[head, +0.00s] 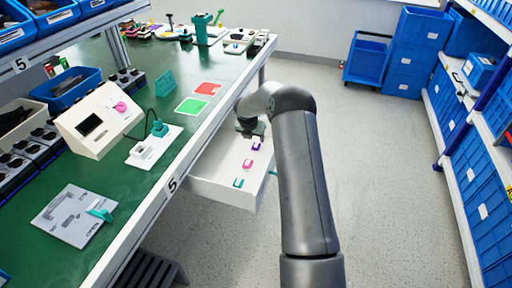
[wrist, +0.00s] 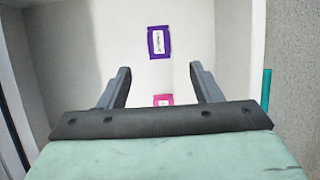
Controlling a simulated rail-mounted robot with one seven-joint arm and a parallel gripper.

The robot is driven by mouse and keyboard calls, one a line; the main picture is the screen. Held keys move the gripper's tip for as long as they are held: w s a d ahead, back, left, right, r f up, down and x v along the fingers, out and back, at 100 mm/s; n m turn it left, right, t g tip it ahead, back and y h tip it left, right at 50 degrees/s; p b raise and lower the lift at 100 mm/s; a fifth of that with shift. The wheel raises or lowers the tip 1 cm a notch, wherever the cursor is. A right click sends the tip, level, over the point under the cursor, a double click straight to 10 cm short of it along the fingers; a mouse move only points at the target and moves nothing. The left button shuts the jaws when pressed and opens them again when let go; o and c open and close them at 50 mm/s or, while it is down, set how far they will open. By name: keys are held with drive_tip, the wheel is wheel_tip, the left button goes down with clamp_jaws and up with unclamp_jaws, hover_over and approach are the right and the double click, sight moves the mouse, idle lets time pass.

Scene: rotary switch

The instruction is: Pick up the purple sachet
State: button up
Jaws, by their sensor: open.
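The purple sachet (head: 256,146) lies flat in the open white drawer (head: 222,190), farthest back of the sachets seen there. In the wrist view the purple sachet (wrist: 159,42) shows whole, with a white label, beyond the fingertips and roughly between them in line. A pink sachet (head: 247,163) lies nearer; in the wrist view the pink sachet (wrist: 163,100) shows between the fingers, partly hidden by my gripper's body. A teal sachet (head: 238,183) lies nearest. My gripper (wrist: 160,75) is open and empty, above the drawer; its fingers are hard to make out in the head view (head: 251,133).
The drawer walls surround the sachets, and a teal handle (head: 273,171) is on its right front. The green workbench (head: 150,190) with devices stands at left. Blue crates (head: 405,55) and shelves are at right. The floor between is clear.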

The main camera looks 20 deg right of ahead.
sight(255, 147)
drive_tip(key=x, duration=0.8)
drive_tip(key=shift+a, duration=0.1)
drive_tip(key=c, duration=1.1)
